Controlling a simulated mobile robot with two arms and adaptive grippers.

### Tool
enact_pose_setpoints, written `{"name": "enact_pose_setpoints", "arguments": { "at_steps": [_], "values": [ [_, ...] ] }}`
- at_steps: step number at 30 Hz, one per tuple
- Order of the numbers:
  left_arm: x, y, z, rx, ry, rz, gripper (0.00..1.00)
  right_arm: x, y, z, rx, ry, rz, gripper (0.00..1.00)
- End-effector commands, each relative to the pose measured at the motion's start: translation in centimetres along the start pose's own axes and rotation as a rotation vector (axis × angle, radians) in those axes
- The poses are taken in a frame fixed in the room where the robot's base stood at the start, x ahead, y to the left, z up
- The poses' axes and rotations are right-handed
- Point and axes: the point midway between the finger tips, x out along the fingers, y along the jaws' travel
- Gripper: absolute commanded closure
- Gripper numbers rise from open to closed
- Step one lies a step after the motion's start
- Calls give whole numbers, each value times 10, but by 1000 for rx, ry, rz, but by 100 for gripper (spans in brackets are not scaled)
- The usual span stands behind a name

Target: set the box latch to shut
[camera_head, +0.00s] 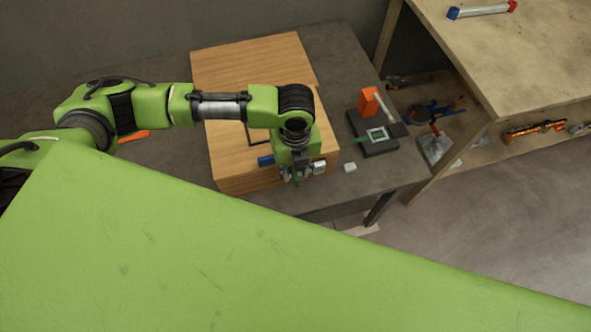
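A wooden box (247,62) with a light brown top stands on the dark grey table. My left arm reaches in from the left over the box. My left gripper (296,177) points down at the box's front right part, close to its front edge. The fingers are small and partly covered by the wrist, so I cannot tell whether they are open or shut or touch anything. I cannot make out the latch clearly; the arm and gripper cover part of the box's front. My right gripper is not in view.
A blue piece (265,160) and a small white block (320,167) are beside the gripper. Another white block (350,168) lies on the table. A black fixture with an orange part (368,101) stands right of the box. A wooden workbench (540,60) stands further right.

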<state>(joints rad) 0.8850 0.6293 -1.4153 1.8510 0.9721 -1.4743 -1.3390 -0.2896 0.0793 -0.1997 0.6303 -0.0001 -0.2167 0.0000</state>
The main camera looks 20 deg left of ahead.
Motion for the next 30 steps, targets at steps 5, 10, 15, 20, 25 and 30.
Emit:
{"name": "enact_pose_setpoints", "arguments": {
  "at_steps": [5,10,15,20,25,30],
  "values": [
    [13,0,-1,1,1,1,75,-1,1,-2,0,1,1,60],
    [14,0,-1,2,0,-1,75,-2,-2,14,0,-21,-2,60],
    [14,0,-1,2,0,-1,88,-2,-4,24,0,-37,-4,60],
    [14,0,0,1,0,-1,100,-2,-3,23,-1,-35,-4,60],
    [13,-9,0,1,0,-2,100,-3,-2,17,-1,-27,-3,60],
    [13,-29,0,1,0,-2,100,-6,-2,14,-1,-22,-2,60]
  ]
}}
